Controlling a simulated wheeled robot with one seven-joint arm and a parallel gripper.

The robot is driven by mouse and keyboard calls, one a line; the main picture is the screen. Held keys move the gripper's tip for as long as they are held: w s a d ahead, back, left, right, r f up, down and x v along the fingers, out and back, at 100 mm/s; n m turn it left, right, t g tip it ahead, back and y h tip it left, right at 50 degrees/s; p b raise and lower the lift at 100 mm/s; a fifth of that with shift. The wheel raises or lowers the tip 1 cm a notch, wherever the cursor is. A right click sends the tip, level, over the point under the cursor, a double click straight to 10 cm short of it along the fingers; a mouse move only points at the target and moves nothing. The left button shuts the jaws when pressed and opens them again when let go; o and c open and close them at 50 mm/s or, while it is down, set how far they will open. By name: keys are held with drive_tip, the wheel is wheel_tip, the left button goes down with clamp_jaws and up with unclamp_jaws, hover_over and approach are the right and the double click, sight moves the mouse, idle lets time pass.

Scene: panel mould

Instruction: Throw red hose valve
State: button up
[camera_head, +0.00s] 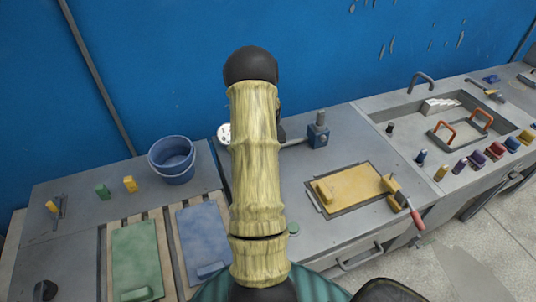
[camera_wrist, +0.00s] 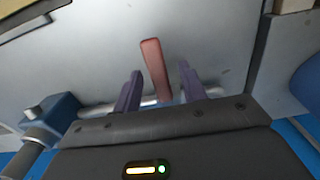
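The red hose valve lever (camera_wrist: 156,68) shows in the wrist view as a flat bar. Its lower end is near a pale pipe partly hidden by my gripper. My gripper (camera_wrist: 160,80) has two purple fingers, spread apart, one on each side of the lever. Clear gaps show between the lever and both fingers, so the gripper is open and not holding it. In the head view my yellow arm covers the lever and my gripper.
A blue fitting (camera_wrist: 62,107) stands beside my gripper; it also shows in the head view (camera_head: 318,134). A round white gauge (camera_head: 224,133) is left of my arm. A yellow panel (camera_head: 352,188) lies on the bench at right, a blue bucket (camera_head: 172,160) at left.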

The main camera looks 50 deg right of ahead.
wheel_tip(320, 180, up, 17)
drive_tip(key=b, duration=0.2)
drive_tip(key=shift+r, duration=0.2)
idle(1.0)
drive_tip(key=w+a+f+n+t, duration=0.1)
drive_tip(key=w+a+n, duration=0.15)
drive_tip(key=a, duration=0.95)
drive_tip(key=w+a+n, duration=0.1)
drive_tip(key=w+a, duration=0.3)
drive_tip(key=a, duration=0.8)
drive_tip(key=s+a+f+n, duration=0.1)
drive_tip(key=s+a, duration=0.3)
drive_tip(key=a, duration=0.5)
drive_tip(key=s+a+f+n+t, duration=0.1)
drive_tip(key=s+a, duration=0.3)
drive_tip(key=a, duration=0.6)
drive_tip(key=shift+a+f+n+t, duration=0.15)
drive_tip(key=shift+f+n+t, duration=0.15)
drive_tip(key=shift+f+n, duration=0.2)
